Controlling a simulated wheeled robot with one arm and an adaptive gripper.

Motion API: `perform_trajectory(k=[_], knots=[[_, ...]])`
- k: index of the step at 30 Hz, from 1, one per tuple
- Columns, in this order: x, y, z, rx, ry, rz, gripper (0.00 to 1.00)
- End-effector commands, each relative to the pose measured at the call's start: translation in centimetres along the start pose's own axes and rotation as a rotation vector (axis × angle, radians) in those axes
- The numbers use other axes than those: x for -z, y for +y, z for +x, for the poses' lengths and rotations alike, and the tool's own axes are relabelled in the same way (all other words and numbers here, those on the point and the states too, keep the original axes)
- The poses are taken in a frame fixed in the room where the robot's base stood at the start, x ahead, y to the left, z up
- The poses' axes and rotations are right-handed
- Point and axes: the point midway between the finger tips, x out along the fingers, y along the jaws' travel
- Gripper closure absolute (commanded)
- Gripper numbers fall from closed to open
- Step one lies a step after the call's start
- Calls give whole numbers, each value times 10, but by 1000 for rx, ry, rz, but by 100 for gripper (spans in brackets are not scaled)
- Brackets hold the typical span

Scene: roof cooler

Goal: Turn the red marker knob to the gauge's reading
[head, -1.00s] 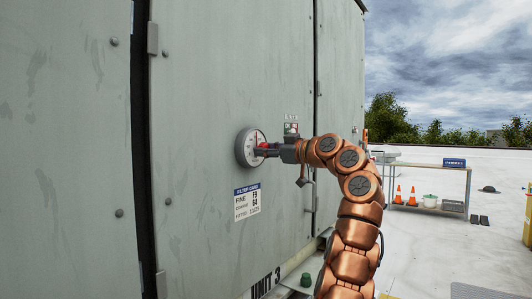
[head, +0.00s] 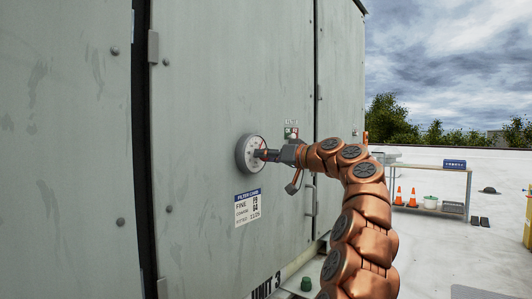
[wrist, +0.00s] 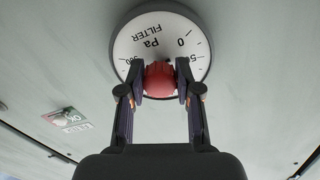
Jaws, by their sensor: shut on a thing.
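The round filter gauge (head: 249,141) is mounted on the grey cabinet door. In the wrist view its white dial (wrist: 160,40) appears upside down, with "Pa" and "FILTER" printed on it. The red knob (wrist: 160,80) sits at the middle of the dial. My gripper (wrist: 161,77) has a finger on each side of the red knob and is shut on it. In the head view my gripper (head: 264,155) reaches the gauge face from the right. The gauge's needle and the exact reading cannot be made out.
A label (head: 247,207) is fixed below the gauge. Open roof lies to the right.

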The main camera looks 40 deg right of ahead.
Motion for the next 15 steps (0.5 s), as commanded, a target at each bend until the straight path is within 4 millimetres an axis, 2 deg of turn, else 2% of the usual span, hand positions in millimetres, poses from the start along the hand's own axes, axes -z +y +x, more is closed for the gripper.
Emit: perform_trajectory(k=[1,15], knots=[[5,-3,0,3,0,39,100],[7,-5,-1,13,-20,476,100]])
